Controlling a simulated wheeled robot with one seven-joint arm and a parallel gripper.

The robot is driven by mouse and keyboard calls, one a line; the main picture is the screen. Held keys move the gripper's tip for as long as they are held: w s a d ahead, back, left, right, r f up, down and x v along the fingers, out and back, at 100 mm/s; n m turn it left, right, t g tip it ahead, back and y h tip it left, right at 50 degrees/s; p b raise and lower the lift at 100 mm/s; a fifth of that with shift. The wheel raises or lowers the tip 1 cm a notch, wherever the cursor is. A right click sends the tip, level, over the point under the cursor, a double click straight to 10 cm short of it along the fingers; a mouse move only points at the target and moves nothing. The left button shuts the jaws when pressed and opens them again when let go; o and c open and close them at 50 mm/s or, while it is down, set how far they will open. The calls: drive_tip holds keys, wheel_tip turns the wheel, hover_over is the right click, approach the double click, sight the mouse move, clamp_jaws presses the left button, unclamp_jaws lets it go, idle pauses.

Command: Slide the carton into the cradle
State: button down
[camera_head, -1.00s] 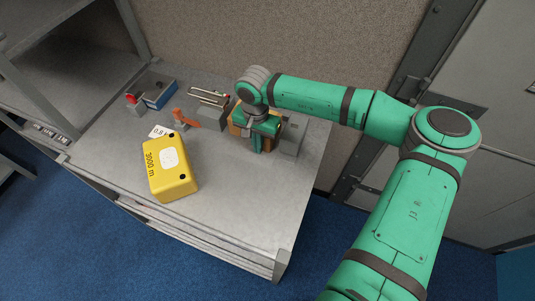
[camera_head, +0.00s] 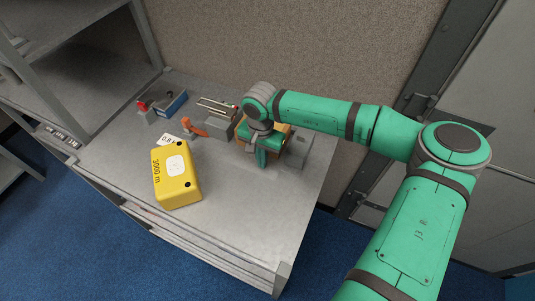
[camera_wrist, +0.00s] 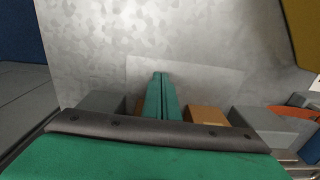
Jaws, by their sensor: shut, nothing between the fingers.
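The tan-brown carton (camera_head: 284,130) is on the grey table, mostly hidden behind my gripper in the head view. In the wrist view a part of the carton (camera_wrist: 206,114) shows just right of the fingers. Grey blocks, which look like the cradle (camera_head: 298,148), stand on both sides of it; one also shows in the wrist view (camera_wrist: 100,103). My gripper (camera_head: 262,160) points down with its green fingers together and empty, on the near side of the carton. The fingertips (camera_wrist: 160,76) show over the table. Contact with the carton, and how deep it sits, cannot be told.
A yellow box (camera_head: 177,182) marked "3000 m" stands left of my gripper. The table front is clear.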

wheel_tip(320, 180, up, 10)
idle(0.4)
drive_tip(key=shift+s+a, duration=0.1)
